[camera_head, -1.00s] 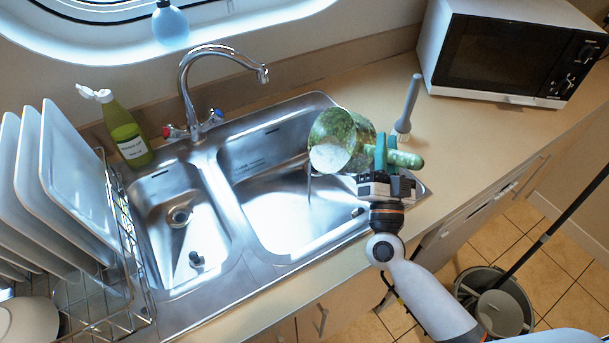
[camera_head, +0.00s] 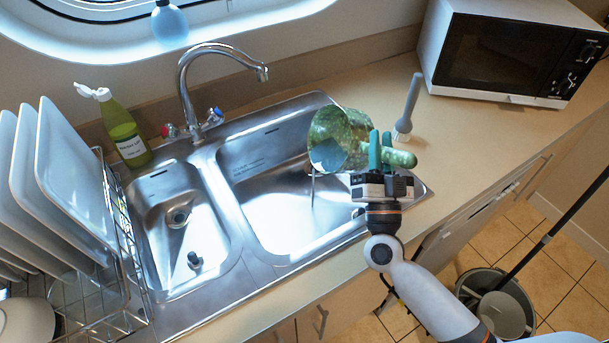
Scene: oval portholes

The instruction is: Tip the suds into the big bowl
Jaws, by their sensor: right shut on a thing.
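A green mottled pan (camera_head: 345,133) with a stubby handle (camera_head: 400,158) is in the air over the right part of the big sink bowl (camera_head: 262,172). It is tipped on its side, its mouth facing left and down. Its inside looks bluish and smooth, with no white suds showing. A thin dark streak shows below the rim; I cannot tell whether it is liquid. My right gripper (camera_head: 381,152) is shut on the handle, its teal fingers either side of it. Bright patches lie on the bowl floor; I cannot tell whether they are suds or glare. My left gripper is out of view.
A small sink bowl (camera_head: 178,222) lies left, with a tap (camera_head: 187,90) behind. A green bottle (camera_head: 126,130), a plate rack (camera_head: 118,240) and a brush (camera_head: 407,112) stand around the sink. A microwave (camera_head: 508,48) is at the back right.

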